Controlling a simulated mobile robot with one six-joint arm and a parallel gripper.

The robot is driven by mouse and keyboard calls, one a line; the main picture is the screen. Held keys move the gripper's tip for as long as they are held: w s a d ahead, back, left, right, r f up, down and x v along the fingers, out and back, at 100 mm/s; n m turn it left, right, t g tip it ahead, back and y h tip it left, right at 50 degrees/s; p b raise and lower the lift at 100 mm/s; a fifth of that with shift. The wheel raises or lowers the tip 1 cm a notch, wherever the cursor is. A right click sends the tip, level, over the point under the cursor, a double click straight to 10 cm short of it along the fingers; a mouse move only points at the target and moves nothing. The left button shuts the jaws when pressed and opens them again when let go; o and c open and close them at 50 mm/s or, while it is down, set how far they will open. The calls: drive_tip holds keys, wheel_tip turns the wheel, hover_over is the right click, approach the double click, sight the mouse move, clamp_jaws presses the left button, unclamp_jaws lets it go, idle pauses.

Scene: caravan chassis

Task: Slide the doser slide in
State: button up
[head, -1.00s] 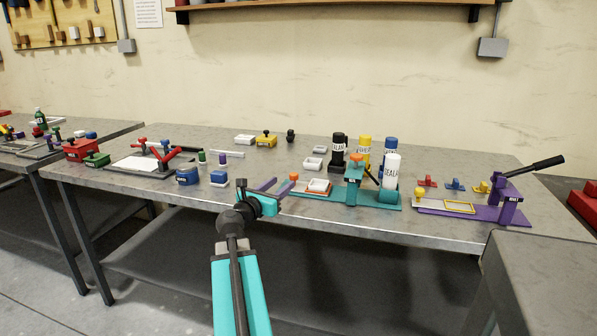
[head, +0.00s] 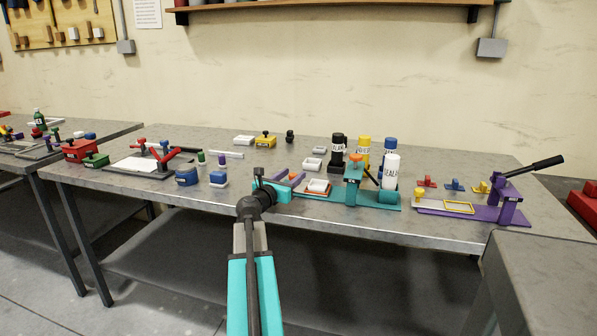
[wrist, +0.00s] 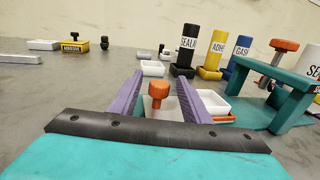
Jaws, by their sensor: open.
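The doser slide shows as an orange knob (wrist: 159,92) on a pale plate in the wrist view, and its lower part is hidden by my gripper. In the head view the knob (head: 295,175) is partly covered. My gripper (wrist: 160,78) is open, with one purple finger on each side of the knob. Gaps show between the knob and both fingers, so it is not held. The teal doser (head: 355,172) stands to the right of the knob, and its arch (wrist: 262,82) shows at right in the wrist view. A white tray (wrist: 214,104) sits between the knob and the arch.
Black, yellow and blue labelled bottles (head: 363,148) stand behind the doser, and a white bottle (head: 390,172) stands at its right end. A purple lever press (head: 508,198) is farther right. Blue boxes (head: 187,176) stand to the left.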

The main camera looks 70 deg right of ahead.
drive_tip(key=shift+s+d, duration=0.2)
drive_tip(key=shift+d, duration=1.15)
drive_tip(key=shift+s+d, duration=0.2)
drive_tip(key=shift+d, duration=1.15)
clamp_jaws()
